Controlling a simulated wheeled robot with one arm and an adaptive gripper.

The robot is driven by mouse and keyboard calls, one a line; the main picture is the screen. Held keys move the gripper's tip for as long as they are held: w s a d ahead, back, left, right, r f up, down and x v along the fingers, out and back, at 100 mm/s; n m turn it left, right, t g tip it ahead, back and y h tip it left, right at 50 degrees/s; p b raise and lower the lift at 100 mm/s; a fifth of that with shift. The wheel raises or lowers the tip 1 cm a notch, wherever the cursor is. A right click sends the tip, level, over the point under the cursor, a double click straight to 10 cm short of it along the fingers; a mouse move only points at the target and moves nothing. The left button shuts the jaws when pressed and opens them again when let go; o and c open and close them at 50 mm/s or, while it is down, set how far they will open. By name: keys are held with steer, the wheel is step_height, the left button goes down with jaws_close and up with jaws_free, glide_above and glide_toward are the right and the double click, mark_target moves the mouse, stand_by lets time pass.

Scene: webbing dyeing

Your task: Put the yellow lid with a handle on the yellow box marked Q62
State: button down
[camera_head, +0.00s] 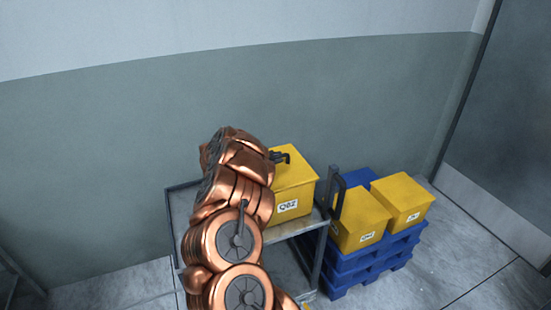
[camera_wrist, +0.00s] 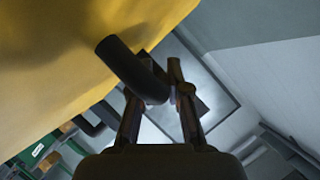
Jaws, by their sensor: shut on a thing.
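The yellow box marked Q62 (camera_head: 289,207) stands on the grey cart, partly hidden behind my arm. The yellow lid (camera_head: 297,170) is over its top and looks in line with the box walls. I cannot tell whether it rests fully on the rim. The lid's dark handle (camera_head: 284,154) shows at its far left part, beside my arm's end. In the wrist view the yellow lid (camera_wrist: 50,60) fills the upper left, and its black handle (camera_wrist: 125,62) reaches between my fingers. My gripper (camera_wrist: 163,72) is shut on that handle.
The metal cart (camera_head: 302,226) has a dark upright handle (camera_head: 336,190) at its right end. Two more yellow boxes, one in front (camera_head: 360,232) and one behind (camera_head: 410,212), stand on blue pallets (camera_head: 350,275) to the right. A wall is close behind the cart. Floor is clear at the right.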

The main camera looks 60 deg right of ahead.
steer(key=shift+f, duration=0.3)
steer(key=c, duration=1.1)
jaws_free()
steer(key=shift+o, duration=0.2)
steer(key=shift+a, duration=0.1)
steer(key=v, duration=1.2)
